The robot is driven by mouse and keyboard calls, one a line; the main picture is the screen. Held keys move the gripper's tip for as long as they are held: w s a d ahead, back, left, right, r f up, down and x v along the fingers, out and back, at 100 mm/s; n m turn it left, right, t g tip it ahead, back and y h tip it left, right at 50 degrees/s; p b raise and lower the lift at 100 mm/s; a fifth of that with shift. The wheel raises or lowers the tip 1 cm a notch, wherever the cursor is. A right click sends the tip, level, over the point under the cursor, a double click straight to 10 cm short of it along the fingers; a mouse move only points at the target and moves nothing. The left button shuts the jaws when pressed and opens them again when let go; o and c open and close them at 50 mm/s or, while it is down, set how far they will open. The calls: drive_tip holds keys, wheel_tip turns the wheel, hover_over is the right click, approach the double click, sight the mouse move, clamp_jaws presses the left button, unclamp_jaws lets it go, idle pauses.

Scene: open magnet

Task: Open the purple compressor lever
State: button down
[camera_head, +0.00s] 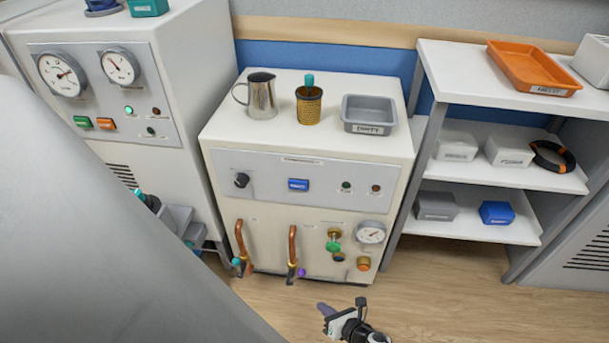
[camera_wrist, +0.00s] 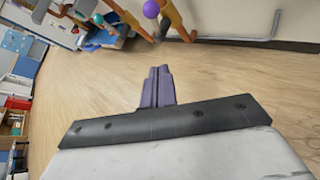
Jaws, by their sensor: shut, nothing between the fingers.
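The compressor (camera_head: 305,160) is a white cabinet in the middle of the head view. A small purple lever knob (camera_head: 301,272) sits low on its front, at the foot of the right copper pipe (camera_head: 292,246). In the wrist view the purple knob (camera_wrist: 151,9) shows as a ball at the top edge, beside the orange-brown pipes. My gripper (camera_head: 322,307) is below and slightly right of the knob in the head view, in front of the cabinet and apart from it. Its purple-grey fingers (camera_wrist: 158,72) are together and empty. The lever's arm is too small to make out.
A left copper pipe (camera_head: 242,243) has a teal knob (camera_head: 236,262). A green valve (camera_head: 333,246) and a gauge (camera_head: 371,233) are to the right. A shelf (camera_head: 470,175) stands right of the cabinet. The wooden floor (camera_head: 440,285) in front is clear.

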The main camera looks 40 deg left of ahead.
drive_tip(key=w+a+f, duration=0.2)
drive_tip(key=w+a, duration=0.1)
drive_tip(key=a, duration=0.8)
drive_tip(key=shift+f, duration=0.25)
drive_tip(key=shift+d+r, duration=0.1)
drive_tip(key=shift+r, duration=0.1)
drive_tip(key=shift+p, duration=0.35)
